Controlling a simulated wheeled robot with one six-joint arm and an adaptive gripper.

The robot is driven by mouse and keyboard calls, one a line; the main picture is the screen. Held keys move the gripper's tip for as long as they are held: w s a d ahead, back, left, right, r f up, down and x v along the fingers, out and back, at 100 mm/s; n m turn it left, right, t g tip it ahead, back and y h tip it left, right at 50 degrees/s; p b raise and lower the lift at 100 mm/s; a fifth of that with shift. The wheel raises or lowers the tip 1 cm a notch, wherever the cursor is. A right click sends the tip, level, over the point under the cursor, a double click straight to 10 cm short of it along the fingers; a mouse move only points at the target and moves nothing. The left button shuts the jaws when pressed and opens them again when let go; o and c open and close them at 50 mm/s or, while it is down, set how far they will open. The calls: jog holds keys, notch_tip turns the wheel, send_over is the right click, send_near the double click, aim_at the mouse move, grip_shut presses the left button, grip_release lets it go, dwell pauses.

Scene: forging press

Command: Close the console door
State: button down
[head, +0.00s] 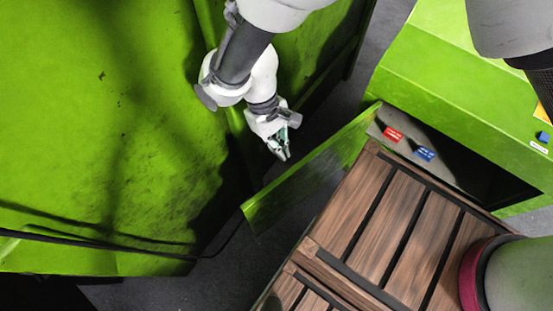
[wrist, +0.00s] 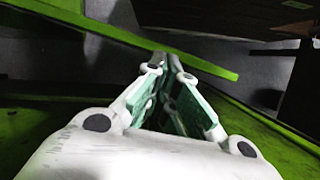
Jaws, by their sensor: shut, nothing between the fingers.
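The green console (head: 450,65) stands at the upper right in the head view, with its dark compartment open. Its door (head: 318,172) is a flat green panel, swung well out from the console's left corner toward the lower left. My gripper (head: 285,157) is shut and empty, just to the upper left of the door, on its outer side. In the wrist view the closed fingertips (wrist: 172,57) overlap a long green edge (wrist: 110,32), apparently the door's. I cannot tell whether they touch it.
A red block (head: 392,134) and a blue block (head: 424,154) lie in the console opening. Slatted wooden crates (head: 390,215) stand close to the door on its right. A large green machine (head: 100,110) fills the left, with a black cable (head: 110,241) across it. Grey floor shows between.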

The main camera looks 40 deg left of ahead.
notch_tip(320, 180, down, 9)
jog(key=y, duration=0.1)
jog(key=shift+s+a+m, duration=0.3)
jog(key=shift+a, duration=0.05)
jog(key=shift+r, duration=0.15)
